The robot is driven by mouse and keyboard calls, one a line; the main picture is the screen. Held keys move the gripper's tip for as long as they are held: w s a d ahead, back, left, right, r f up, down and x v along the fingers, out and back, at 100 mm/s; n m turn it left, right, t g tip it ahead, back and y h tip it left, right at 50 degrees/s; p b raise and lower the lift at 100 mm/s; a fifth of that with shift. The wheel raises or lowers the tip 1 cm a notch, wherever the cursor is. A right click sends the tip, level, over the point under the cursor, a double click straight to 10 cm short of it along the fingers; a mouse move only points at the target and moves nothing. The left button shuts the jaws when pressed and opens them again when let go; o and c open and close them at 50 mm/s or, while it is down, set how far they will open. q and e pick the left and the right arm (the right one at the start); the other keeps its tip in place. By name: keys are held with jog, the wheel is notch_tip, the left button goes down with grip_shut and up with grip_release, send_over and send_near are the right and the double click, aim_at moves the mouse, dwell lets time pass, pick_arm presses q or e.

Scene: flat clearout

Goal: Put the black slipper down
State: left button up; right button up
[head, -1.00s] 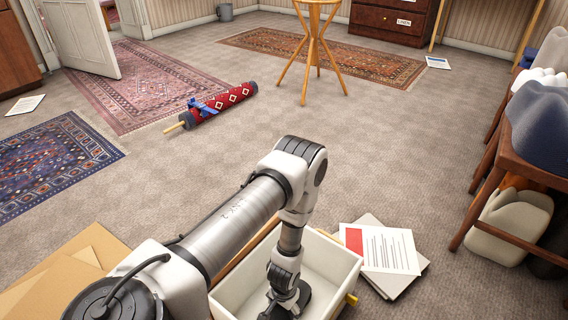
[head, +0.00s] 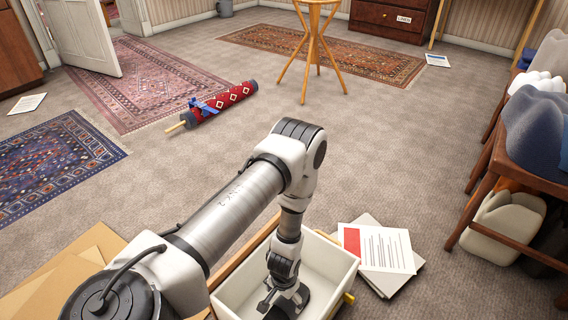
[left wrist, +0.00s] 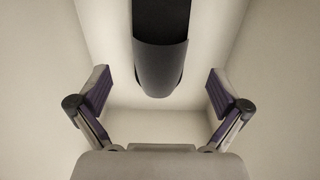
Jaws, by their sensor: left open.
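The black slipper (left wrist: 160,68) shows in the left wrist view as a dark grey-black shape with a rounded end, running in from the top edge. It lies inside a white open box (head: 336,256), with pale walls and floor around it. My left gripper (left wrist: 158,90) is open, one finger on each side of the slipper with a gap on both sides. In the head view my left arm reaches down into the box, and its gripper (head: 286,304) hides most of what lies there. My right gripper is not in view.
Papers (head: 378,250) lie right of the box, cardboard (head: 70,270) to its left. Mid-floor carpet is clear.

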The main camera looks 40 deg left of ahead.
aim_at(284, 304)
pick_arm(q)
notch_tip(284, 304, up, 6)
jog(key=p, duration=0.3)
jog(key=s+d+r, duration=0.7)
jog(key=s+r, duration=0.1)
jog(key=s, duration=0.3)
jog(key=shift+s+r+m, duration=0.15)
jog(key=shift+s+m, duration=0.15)
jog(key=shift+m, duration=0.1)
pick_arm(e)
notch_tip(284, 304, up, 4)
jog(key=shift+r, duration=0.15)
